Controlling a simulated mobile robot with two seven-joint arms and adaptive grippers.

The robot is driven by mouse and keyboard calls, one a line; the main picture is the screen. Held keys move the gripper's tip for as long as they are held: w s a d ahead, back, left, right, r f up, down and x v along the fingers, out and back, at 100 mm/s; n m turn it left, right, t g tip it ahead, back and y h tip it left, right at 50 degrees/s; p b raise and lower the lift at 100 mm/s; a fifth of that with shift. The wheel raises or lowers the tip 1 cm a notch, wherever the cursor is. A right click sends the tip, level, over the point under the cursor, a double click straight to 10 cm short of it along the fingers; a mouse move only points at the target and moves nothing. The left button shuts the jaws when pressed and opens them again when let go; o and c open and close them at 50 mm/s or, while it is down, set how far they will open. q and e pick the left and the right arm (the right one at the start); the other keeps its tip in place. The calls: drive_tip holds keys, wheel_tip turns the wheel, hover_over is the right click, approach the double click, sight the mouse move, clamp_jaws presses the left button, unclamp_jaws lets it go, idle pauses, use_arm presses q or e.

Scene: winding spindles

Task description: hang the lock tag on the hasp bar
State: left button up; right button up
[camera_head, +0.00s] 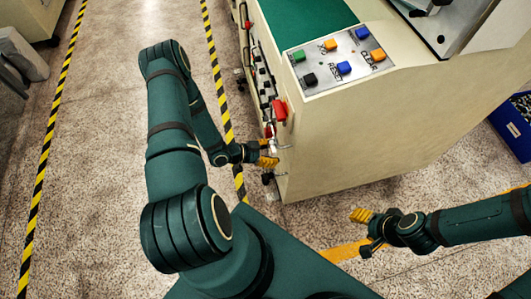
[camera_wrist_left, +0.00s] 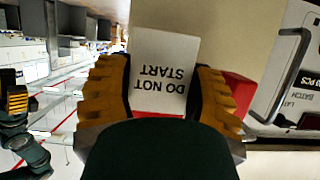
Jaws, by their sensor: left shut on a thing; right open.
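My left gripper (camera_head: 268,152) is shut on the lock tag beside the cream machine's side. In the left wrist view the lock tag (camera_wrist_left: 163,72) is a white plate reading DO NOT START upside down, with a red band partly hidden. It sits between the two yellow fingers. A bent metal bar (camera_wrist_left: 285,78), which looks like the hasp bar, stands off a pale panel to the right, apart from the tag. In the head view the tag is too small to make out clearly. My right gripper (camera_head: 361,230) is open and empty, low at the right.
The cream machine (camera_head: 360,135) has a button panel (camera_head: 338,60) on top and a red switch handle (camera_head: 279,110) above my left gripper. A blue crate (camera_head: 515,125) stands at the far right.

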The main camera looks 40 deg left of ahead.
use_arm(q)
drive_tip(key=shift+w+d, duration=0.4)
drive_tip(key=shift+w, duration=0.1)
drive_tip(key=shift+f+b, duration=0.8)
drive_tip(key=o, duration=1.2)
drive_tip(key=shift+c, duration=0.2)
drive_tip(key=v, duration=1.2)
